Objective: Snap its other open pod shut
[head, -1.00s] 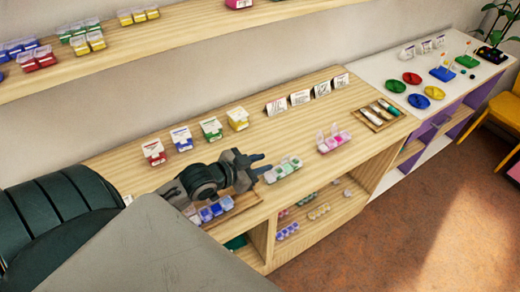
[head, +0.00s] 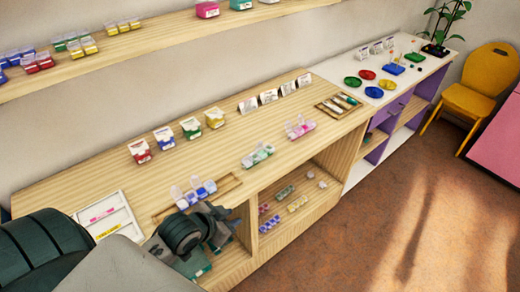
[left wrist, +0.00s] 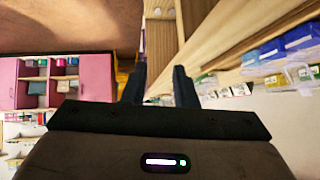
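A row of blue pods (head: 202,190) sits on a wooden tray near the front edge of the wooden counter, with clear lids standing up at its left part. A green pod row (head: 258,154) lies further right, with a lid raised. A pink pod row (head: 300,128) beyond it also has raised lids. My left gripper (head: 224,237) is in front of and below the blue row, at the counter's front edge, apart from the pods. The left wrist view shows its two fingers (left wrist: 160,82) spread with nothing between them. My right gripper is out of view.
Red, blue, green and yellow boxes (head: 190,128) stand behind the pod rows. A white tray (head: 107,217) lies at left. White cards (head: 268,96) and a pen tray (head: 339,105) are at the right. More pods lie on the shelf below (head: 285,193).

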